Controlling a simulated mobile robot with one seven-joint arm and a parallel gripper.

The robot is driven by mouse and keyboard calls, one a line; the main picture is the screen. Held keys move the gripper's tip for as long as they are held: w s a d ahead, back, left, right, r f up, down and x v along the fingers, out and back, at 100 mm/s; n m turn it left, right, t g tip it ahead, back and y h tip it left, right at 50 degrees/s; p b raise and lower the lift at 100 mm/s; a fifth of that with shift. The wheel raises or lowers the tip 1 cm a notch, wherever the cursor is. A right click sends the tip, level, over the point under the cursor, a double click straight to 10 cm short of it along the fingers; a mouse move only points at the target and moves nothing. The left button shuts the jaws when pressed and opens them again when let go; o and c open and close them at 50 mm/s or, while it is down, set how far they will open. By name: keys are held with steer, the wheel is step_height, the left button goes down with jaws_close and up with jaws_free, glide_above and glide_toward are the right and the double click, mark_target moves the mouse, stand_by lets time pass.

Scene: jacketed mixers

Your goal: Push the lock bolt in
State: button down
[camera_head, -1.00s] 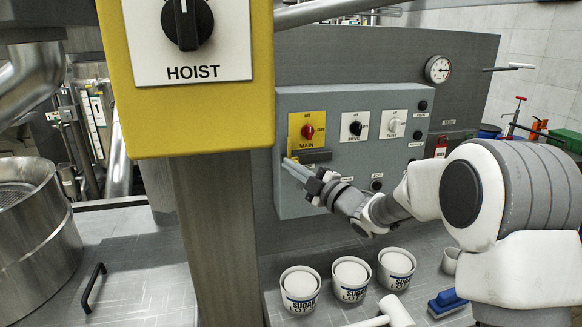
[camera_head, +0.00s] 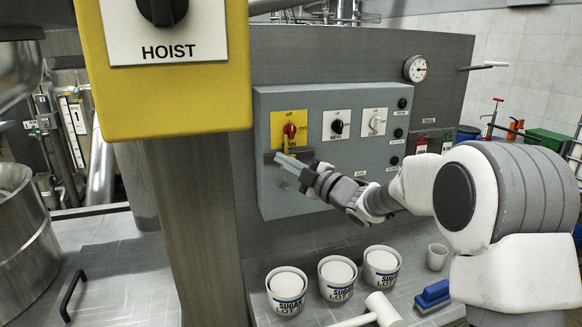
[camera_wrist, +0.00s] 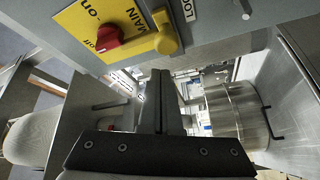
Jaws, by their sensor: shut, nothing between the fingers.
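The main switch has a red knob (camera_head: 290,131) on a yellow plate on the grey control box; the knob also shows in the wrist view (camera_wrist: 108,41). A yellow bar with a rounded end (camera_wrist: 165,38), apparently the lock bolt, lies beside the knob over the plate's edge. In the head view it appears as a narrow yellow upright (camera_head: 286,144) below the knob, above a dark bracket (camera_head: 302,155). My gripper (camera_head: 281,164) is shut and empty, its tips just below the bracket. Contact cannot be told. In the wrist view my gripper (camera_wrist: 160,78) sits below the bar.
Two more switches (camera_head: 337,125) and several black buttons lie right on the box. The yellow hoist box (camera_head: 160,105) and its post stand at the near left. Three sugar tubs (camera_head: 337,277), a mallet (camera_head: 383,308) and a blue brush (camera_head: 433,295) sit below on the bench.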

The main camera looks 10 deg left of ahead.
steer(key=s+r+b+v, duration=0.1)
steer(key=b+v, duration=0.1)
steer(key=v, duration=0.7)
steer(key=shift+s+f, duration=0.2)
steer(key=shift+s, duration=0.15)
steer(key=d+r+m+t+h, duration=0.3)
steer(key=d+m+t+h, duration=0.2)
steer(key=d+m+h, duration=0.4)
steer(key=s+d+f+m+g+h, duration=0.1)
steer(key=s+d+m+h, duration=0.3)
steer(key=d, duration=0.2)
steer(key=s+d+f+m+h, duration=0.1)
steer(key=s+d+m+h, duration=0.25)
steer(key=d, duration=0.35)
steer(key=s+d+f+m+g, duration=0.1)
steer(key=s+f+m+g, duration=0.3)
steer(key=s, duration=0.8)
steer(key=s+d+f+m+g, duration=0.2)
steer(key=s+f+m+g, duration=0.2)
steer(key=s, duration=0.8)
step_height(320, 180, down, 3)
steer(key=shift+s+r, duration=0.25)
steer(key=shift+s, duration=0.15)
